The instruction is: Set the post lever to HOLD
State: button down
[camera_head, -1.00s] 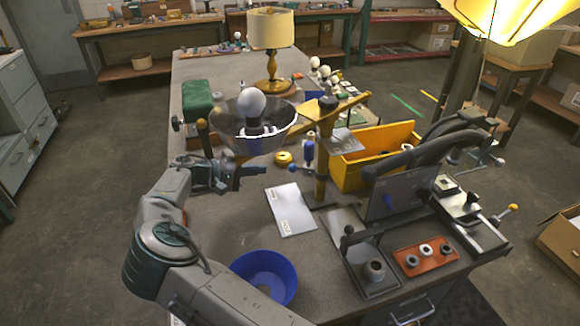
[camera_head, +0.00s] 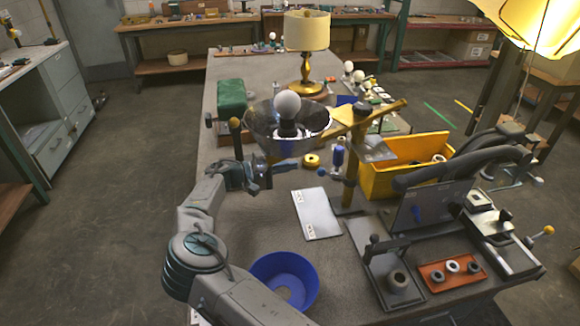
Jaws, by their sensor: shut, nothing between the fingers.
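The yellow-brown post (camera_head: 351,178) stands on the bench, with a yellow arm (camera_head: 382,115) across its top. A small blue knob (camera_head: 321,172) sits on the left side of the post and may be its lever; its setting and any HOLD mark are too small to read. My gripper (camera_head: 292,164) is shut and empty, left of the post and apart from it. It points right, just below a metal bowl-shaped shade (camera_head: 262,128) with a white bulb (camera_head: 287,105) in it.
A white labelled card (camera_head: 316,214) lies below the post. A blue bowl (camera_head: 286,278) is at the front. A yellow bin (camera_head: 385,180), an upright grey panel (camera_head: 432,207) and an orange tray (camera_head: 452,271) stand at the right. A green block (camera_head: 231,97) is behind my arm.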

aim_at(337, 176)
jog(key=r+p+x, duration=0.1)
jog(key=p+x, duration=0.1)
jog(key=x, duration=0.6)
jog(key=shift+s+a+p, duration=0.2)
jog(key=shift+s+p, duration=0.3)
jog(key=shift+s, duration=1.65)
jog(key=shift+f, duration=0.1)
jog(key=shift+s, duration=0.1)
jog(key=shift+s+a+n+t, duration=0.2)
jog(key=shift+n+t, duration=0.1)
jog(key=shift+t, duration=0.1)
